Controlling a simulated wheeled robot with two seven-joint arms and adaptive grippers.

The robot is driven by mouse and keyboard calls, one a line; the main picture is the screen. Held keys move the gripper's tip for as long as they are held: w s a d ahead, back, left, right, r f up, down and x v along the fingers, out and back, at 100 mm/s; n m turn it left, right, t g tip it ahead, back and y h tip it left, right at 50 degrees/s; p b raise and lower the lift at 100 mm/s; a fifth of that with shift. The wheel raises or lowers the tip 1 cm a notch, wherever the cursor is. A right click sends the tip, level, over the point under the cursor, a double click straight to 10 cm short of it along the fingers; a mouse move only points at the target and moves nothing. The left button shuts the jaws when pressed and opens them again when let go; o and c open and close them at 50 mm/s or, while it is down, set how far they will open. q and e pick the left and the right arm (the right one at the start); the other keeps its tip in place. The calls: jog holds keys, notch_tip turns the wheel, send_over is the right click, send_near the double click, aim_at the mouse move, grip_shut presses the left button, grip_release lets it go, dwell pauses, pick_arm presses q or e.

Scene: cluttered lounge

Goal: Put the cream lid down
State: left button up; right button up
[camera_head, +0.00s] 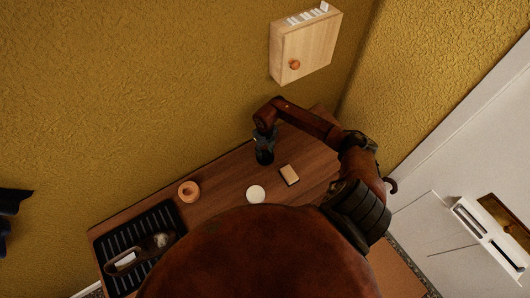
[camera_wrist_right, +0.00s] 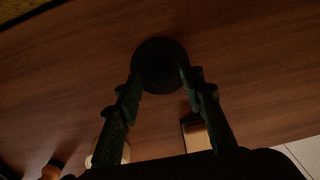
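A pale cream disc (camera_head: 256,194), which looks like the cream lid, lies flat on the brown wooden table (camera_head: 228,180). In the right wrist view the pale disc (camera_wrist_right: 125,153) is partly hidden behind a finger. My right gripper (camera_head: 264,153) points down over the table, beyond the disc and apart from it. In the right wrist view its fingers are spread on both sides of a dark round thing (camera_wrist_right: 160,65). The fingertips overlap its edges; whether they grip it is unclear.
A tan block with a dark edge (camera_head: 289,175) lies right of the disc, and a terracotta ring-shaped dish (camera_head: 189,191) left of it. A black ribbed tray (camera_head: 122,238) holds items at the left end. A wooden cabinet (camera_head: 306,47) hangs on the wall above.

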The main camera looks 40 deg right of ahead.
aim_at(265, 154)
notch_tip(265, 154, up, 6)
jog(key=p, duration=0.3)
jog(key=shift+f, duration=0.25)
jog(key=shift+a+f, duration=0.1)
